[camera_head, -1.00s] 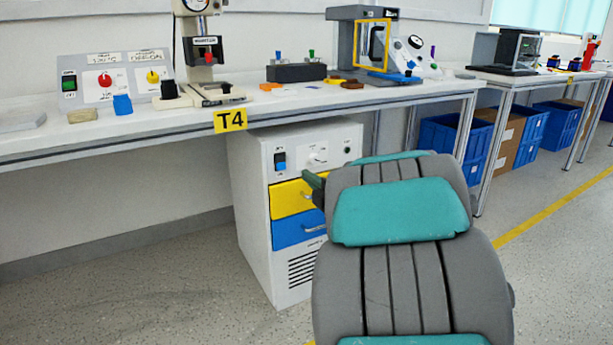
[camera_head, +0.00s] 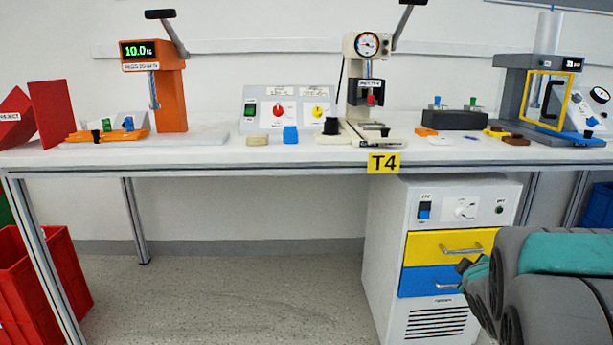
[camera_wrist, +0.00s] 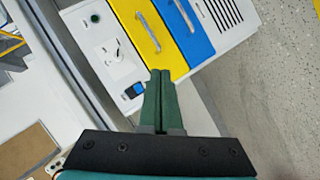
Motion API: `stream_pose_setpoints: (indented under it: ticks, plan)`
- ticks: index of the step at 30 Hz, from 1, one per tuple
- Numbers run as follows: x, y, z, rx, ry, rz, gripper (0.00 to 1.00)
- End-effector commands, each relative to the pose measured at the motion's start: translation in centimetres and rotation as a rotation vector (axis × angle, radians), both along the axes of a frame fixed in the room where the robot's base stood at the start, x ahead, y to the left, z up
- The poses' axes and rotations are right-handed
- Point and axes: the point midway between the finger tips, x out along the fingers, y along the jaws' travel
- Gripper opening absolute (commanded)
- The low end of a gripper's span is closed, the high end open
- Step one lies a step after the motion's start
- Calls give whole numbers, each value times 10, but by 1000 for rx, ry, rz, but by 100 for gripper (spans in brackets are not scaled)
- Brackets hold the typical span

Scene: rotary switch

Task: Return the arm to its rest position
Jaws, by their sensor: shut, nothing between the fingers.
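My gripper (camera_wrist: 161,75) is shut and empty in the wrist view, its two dark green fingers touching. In the head view my grey and teal arm fills the lower right. A small part of the gripper (camera_head: 464,266) shows in front of the drawers. The white cabinet (camera_head: 383,245) under the bench has a rotary knob (camera_head: 464,209), a blue switch (camera_head: 424,210), a green button (camera_head: 500,206), a yellow drawer (camera_head: 425,247) and a blue drawer (camera_head: 420,281). In the wrist view the cabinet's panel appears turned, with its knob (camera_wrist: 109,50) beyond the fingertips. Contact cannot be told.
The white workbench (camera_head: 240,163) runs above the cabinet. It bears an orange press (camera_head: 172,95), a control box (camera_head: 291,94) with red and yellow knobs, and a cream press (camera_head: 357,90). Red crates (camera_head: 50,270) stand at left. Floor left of the cabinet (camera_head: 240,290) is clear.

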Motion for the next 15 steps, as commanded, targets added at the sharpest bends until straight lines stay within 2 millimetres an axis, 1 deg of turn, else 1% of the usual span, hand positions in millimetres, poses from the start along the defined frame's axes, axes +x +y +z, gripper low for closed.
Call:
stream_pose_setpoints:
  ticks: [1, 5, 8, 9, 11, 12, 14, 15]
  plan:
    - [-13, 10, -1, 64, 38, -49, 0]
    - [-56, 34, -21, 245, 158, -200, 0]
    - [-94, 59, -36, 376, 261, -311, 0]
    - [-111, 70, -41, 424, 307, -355, 0]
    - [-137, 88, -46, 492, 376, -417, 0]
    - [-156, 100, -48, 531, 426, -456, 0]
    - [-184, 118, -49, 584, 504, -509, 0]
    - [-204, 130, -49, 613, 561, -543, 0]
